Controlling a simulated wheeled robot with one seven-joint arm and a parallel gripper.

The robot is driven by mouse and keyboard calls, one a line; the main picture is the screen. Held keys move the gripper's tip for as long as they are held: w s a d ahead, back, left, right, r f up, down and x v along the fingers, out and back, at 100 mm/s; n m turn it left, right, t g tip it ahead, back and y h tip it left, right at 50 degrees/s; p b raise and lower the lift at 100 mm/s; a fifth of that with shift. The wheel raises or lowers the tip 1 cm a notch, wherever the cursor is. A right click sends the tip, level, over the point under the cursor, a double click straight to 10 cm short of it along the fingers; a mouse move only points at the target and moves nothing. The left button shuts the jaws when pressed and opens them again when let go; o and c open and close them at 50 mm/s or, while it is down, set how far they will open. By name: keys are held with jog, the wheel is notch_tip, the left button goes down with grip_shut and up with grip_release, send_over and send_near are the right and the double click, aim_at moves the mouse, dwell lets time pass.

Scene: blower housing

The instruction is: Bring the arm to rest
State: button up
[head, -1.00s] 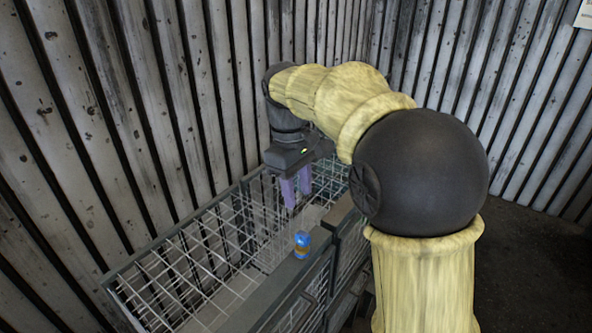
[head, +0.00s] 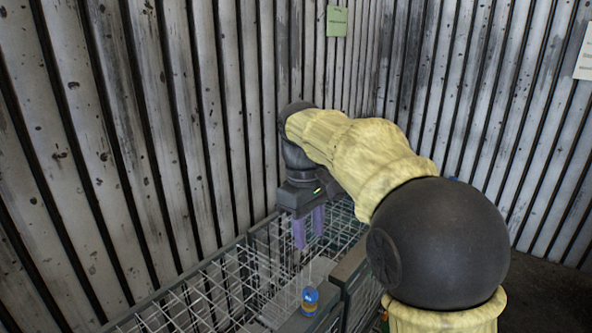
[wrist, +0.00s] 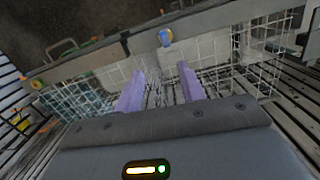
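My gripper (head: 309,228) hangs over the wire basket in the head view, its two purple fingers pointing down. In the wrist view the fingers (wrist: 160,88) stand apart with nothing between them. My arm reaches out over the basket from the right, bent at the large dark joint. A small blue and orange object (head: 310,300) stands on the dark rim of the basket, nearer than the gripper and apart from it. It also shows in the wrist view (wrist: 165,38), beyond the fingertips.
The wire basket (head: 215,290) runs along the corrugated metal wall (head: 150,130) at left. A green paper (head: 336,21) hangs on the back wall, and a white one (head: 584,55) on the right wall. Dark floor (head: 545,290) shows at lower right.

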jog(key=s+d+f+m+t, duration=0.2)
jog(key=s+d+f+m, duration=0.4)
jog(key=f, duration=0.5)
jog(key=s+d+f+m+t, duration=0.1)
jog(key=s+d+f+m, duration=0.2)
jog(key=s+d+f, duration=0.45)
notch_tip(320, 180, down, 11)
jog(key=a+b, duration=0.1)
jog(key=b, duration=0.7)
jog(key=shift+s+a+y+b, duration=0.2)
jog(key=shift+s+y+b, duration=0.05)
jog(key=shift+y+b, duration=0.15)
